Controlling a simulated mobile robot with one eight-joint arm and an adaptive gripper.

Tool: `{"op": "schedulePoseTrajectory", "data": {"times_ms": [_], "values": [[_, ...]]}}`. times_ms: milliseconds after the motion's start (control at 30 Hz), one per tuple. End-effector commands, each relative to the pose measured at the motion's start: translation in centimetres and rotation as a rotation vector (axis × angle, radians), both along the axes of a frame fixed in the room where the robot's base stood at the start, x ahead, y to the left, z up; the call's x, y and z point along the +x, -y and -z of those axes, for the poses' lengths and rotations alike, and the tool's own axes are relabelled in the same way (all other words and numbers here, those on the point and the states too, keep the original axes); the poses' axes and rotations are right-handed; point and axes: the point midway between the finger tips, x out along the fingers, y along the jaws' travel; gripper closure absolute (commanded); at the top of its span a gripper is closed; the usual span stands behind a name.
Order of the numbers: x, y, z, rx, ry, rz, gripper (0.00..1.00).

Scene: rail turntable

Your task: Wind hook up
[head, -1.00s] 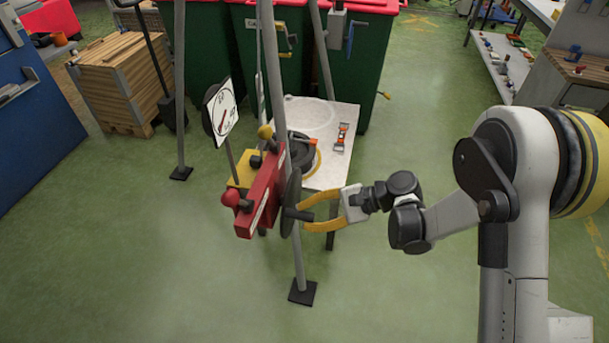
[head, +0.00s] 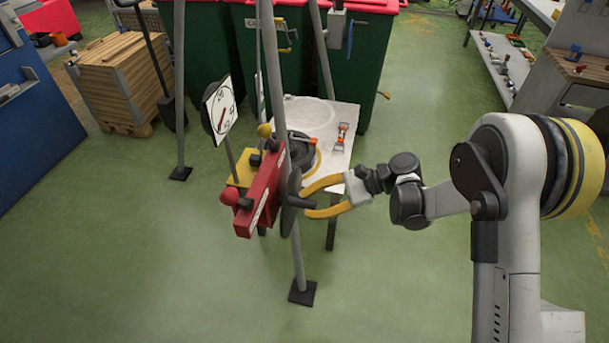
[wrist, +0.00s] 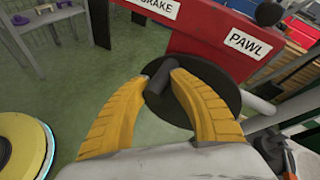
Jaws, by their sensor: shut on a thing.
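A red winch housing (head: 262,190) is fixed to a grey post of a frame. Its side carries the labels BRAKE and PAWL in the wrist view (wrist: 210,38). A dark disc (head: 287,223) with a black crank handle (head: 299,202) sticks out on its right side. My gripper (head: 306,201) has its yellow fingers closed around that handle. The handle also shows between the fingertips in the wrist view (wrist: 159,78). A white dial with a red needle (head: 222,112) stands above the winch. I cannot make out the hook.
A pale table (head: 322,112) behind the post bears a dark round object (head: 296,150) and an orange-and-grey item (head: 342,134). Frame legs stand around the winch. Green bins (head: 368,65) and a wooden crate (head: 118,80) stand behind. The floor in front is clear.

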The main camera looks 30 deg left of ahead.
Motion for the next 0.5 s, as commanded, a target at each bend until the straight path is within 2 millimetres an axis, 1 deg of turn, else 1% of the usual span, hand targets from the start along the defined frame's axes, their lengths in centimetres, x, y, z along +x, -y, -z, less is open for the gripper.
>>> {"op": "schedulePoseTrajectory", "data": {"times_ms": [167, 500], "values": [[0.2, 0.0, -0.2, -0.001, -0.013, 0.003, 1.0], [2.2, -0.4, -1.0, -0.054, -0.248, 0.002, 1.0]]}}
